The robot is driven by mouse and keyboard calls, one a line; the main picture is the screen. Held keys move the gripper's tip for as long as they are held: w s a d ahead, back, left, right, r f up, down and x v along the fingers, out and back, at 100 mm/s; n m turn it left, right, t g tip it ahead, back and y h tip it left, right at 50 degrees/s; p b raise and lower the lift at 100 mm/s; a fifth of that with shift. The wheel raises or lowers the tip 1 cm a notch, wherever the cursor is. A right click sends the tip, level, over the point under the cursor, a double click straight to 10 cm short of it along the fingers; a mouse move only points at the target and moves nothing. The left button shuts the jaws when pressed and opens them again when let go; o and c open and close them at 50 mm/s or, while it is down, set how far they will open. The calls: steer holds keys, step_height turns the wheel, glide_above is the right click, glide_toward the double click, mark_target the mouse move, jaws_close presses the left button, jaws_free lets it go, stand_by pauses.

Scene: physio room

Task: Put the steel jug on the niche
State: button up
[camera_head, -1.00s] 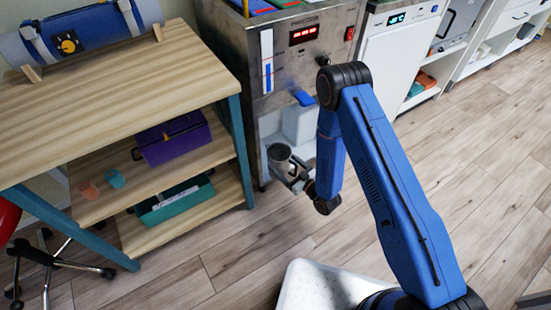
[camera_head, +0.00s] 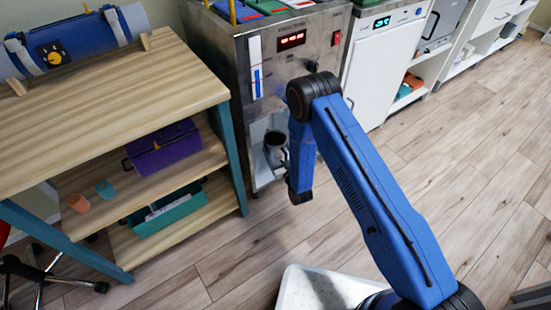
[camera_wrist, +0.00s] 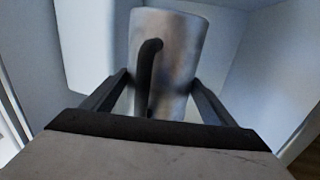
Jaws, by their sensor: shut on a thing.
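The steel jug (camera_head: 275,148) is a grey metal cylinder with a dark handle. It is upright, inside the opening of the niche (camera_head: 258,130), a pale-walled recess low in the steel cabinet. My gripper (camera_head: 284,162) is shut on the jug and mostly hidden by my blue arm. In the wrist view the jug (camera_wrist: 178,55) stands between the two dark fingers, its black handle (camera_wrist: 150,75) facing the camera. Pale niche walls (camera_wrist: 268,70) surround it. The jug's base is hidden, so I cannot tell whether it touches the niche floor.
A white block-like container (camera_wrist: 85,45) is close on the jug's left in the wrist view. A wooden shelf unit (camera_head: 120,100) with a purple box (camera_head: 165,150) and a green bin (camera_head: 168,212) stands left of the cabinet. The wooden floor in front is open.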

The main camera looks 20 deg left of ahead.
mark_target(279, 161)
steer(key=shift+f, duration=2.5)
steer(key=shift+f, duration=0.15)
steer(key=o, duration=1.2)
steer(key=shift+o, duration=0.2)
steer(key=shift+s, duration=0.1)
steer(key=v, duration=1.2)
